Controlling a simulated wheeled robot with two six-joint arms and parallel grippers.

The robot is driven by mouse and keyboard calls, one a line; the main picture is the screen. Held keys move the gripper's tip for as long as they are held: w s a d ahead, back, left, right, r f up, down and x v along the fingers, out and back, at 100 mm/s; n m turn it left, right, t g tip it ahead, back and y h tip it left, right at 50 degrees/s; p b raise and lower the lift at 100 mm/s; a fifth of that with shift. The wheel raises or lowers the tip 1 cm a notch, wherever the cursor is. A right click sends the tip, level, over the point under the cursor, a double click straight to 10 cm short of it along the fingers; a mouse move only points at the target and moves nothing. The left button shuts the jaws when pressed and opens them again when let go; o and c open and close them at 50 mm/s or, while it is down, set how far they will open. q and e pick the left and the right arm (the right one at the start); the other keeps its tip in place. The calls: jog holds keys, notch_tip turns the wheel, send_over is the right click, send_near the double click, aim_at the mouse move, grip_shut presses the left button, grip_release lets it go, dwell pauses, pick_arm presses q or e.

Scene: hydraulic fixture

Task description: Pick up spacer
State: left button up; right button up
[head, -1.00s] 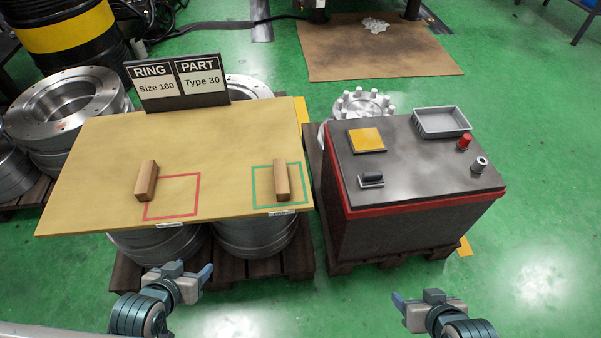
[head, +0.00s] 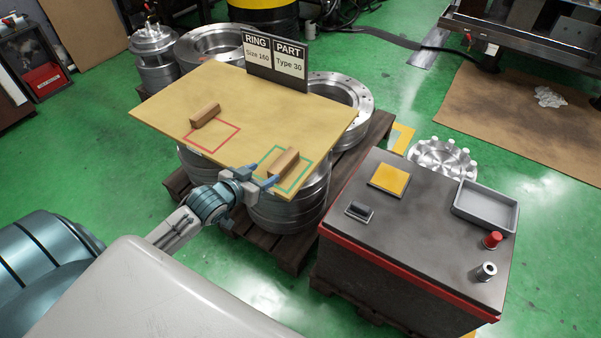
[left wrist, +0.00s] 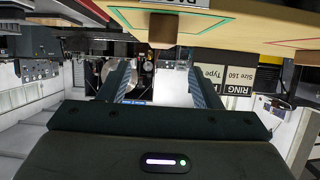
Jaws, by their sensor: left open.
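No object is labelled as the spacer. Two wooden blocks lie on the yellow board (head: 170,110). One block (head: 284,163) lies in the green outline near the front right edge; the other block (head: 205,115) is at the red outline's back-left edge. My left gripper (head: 262,177) is open at the board's front edge, close to the block in the green outline. In the left wrist view, the picture is upside down. The open, empty fingers of the left gripper (left wrist: 160,85) show below the board, and a block (left wrist: 165,30) shows beyond them. My right gripper is out of view.
A dark cart (head: 400,235) stands to the right with a yellow plate (head: 389,179), grey tray (head: 486,207), red knob (head: 492,240) and metal cylinder (head: 484,273). A sign (head: 275,62) stands at the board's back edge. The board's middle is clear.

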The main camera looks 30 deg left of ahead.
aim_at(277, 167)
pick_arm(q)
jog(key=b+x, duration=0.1)
jog(key=x, duration=0.4)
jog(key=shift+a, duration=0.1)
jog(key=shift+w+f, duration=0.2)
jog(key=shift+w, duration=0.25)
jog(key=x, duration=0.2)
jog(key=b+x, duration=0.1)
jog(key=x, duration=0.2)
jog(key=shift+s+f, duration=0.15)
jog(key=shift+f, duration=0.25)
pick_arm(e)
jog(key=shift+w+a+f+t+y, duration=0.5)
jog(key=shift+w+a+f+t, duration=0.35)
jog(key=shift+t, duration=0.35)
pick_arm(q)
jog(key=shift+c, duration=0.2)
jog(key=c, duration=1)
